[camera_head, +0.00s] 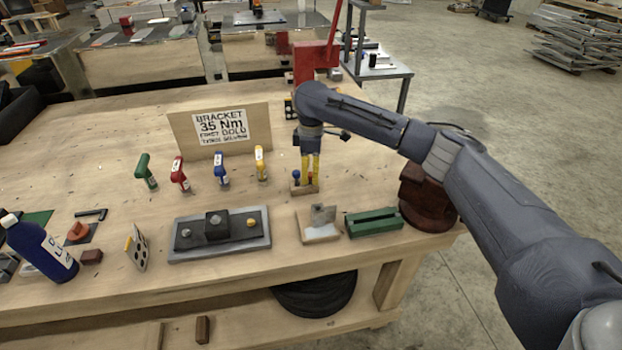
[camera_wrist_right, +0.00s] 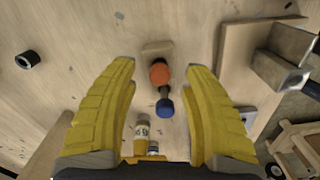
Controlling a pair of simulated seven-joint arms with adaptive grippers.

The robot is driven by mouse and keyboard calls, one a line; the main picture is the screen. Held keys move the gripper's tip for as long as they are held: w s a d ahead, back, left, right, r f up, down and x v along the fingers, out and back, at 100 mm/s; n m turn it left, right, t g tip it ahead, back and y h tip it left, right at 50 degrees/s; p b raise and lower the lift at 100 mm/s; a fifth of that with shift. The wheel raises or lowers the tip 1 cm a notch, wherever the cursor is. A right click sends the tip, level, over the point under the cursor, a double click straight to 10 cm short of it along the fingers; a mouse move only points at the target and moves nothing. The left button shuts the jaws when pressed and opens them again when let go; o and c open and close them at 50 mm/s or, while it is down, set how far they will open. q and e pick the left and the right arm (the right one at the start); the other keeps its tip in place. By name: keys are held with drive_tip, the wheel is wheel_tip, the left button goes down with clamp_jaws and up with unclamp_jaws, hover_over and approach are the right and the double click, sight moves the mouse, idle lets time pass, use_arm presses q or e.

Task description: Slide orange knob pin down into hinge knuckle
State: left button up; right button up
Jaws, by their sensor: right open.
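An orange knob (camera_wrist_right: 159,72) stands in a small wooden block (camera_wrist_right: 157,48), beside a blue knob (camera_wrist_right: 165,107). In the head view the small block (camera_head: 299,189) and blue knob (camera_head: 296,175) show at the gripper, while the orange knob cannot be made out behind the fingers. My right gripper (camera_head: 310,170) points down over the block; in the wrist view its yellow fingers (camera_wrist_right: 159,67) are apart on either side of the orange knob, with gaps. A grey metal hinge-like piece (camera_head: 322,214) stands on a wooden base nearer the front edge; its knuckle is too small to tell. My left gripper is out of view.
A green slotted block (camera_head: 374,221) and a grey fixture plate (camera_head: 258,242) flank the hinge piece. Several coloured-handled tools, including a yellow one (camera_head: 261,163), stand before a bracket sign (camera_head: 221,127). A dark red round stand (camera_head: 427,197) is at the right corner.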

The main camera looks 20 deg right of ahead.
drive_tip(key=shift+f, duration=0.95)
clamp_jaws()
